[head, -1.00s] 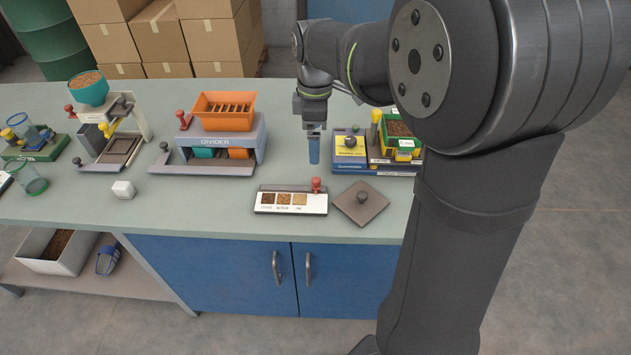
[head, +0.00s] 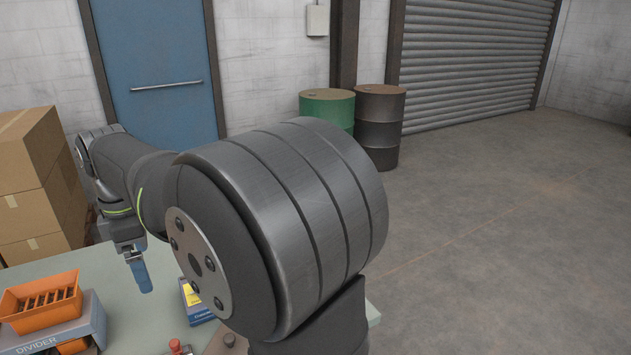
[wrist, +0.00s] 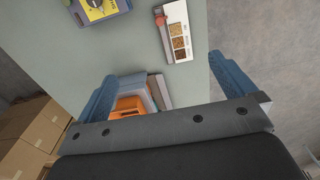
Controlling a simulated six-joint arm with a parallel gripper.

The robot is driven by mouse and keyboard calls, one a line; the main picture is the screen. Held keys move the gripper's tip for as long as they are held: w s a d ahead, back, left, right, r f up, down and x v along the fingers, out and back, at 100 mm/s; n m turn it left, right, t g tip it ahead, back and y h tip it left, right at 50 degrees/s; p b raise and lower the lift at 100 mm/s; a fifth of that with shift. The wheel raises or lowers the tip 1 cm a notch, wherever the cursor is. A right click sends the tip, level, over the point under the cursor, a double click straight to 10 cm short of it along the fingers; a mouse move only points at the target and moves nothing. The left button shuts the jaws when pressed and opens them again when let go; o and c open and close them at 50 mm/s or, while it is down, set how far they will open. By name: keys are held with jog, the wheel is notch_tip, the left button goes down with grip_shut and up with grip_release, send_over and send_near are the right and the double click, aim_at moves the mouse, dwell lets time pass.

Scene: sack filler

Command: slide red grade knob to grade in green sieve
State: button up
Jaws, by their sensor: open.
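In the head view only the red knob (head: 175,346) shows, at the bottom edge. My gripper (head: 140,275) has blue fingers and hangs above the bench, apart from the knob. In the wrist view my gripper (wrist: 162,70) has its fingers wide apart with nothing between them. The green sieve shows in neither current view; my arm covers that part of the bench in the head view.
The divider's orange hopper (head: 40,302) stands on the bench at left and also shows in the wrist view (wrist: 128,106). A yellow and blue unit (head: 197,302) is partly behind my arm. Cardboard boxes (head: 35,190) stand behind the bench. Bare bench lies beside the grade panel.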

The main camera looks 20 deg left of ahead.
jog(key=c, duration=1.2)
jog(key=m, duration=1)
send_over(173, 342)
notch_tip(173, 342, down, 6)
notch_tip(173, 342, down, 17)
jog(key=shift+r, duration=0.1)
grip_shut()
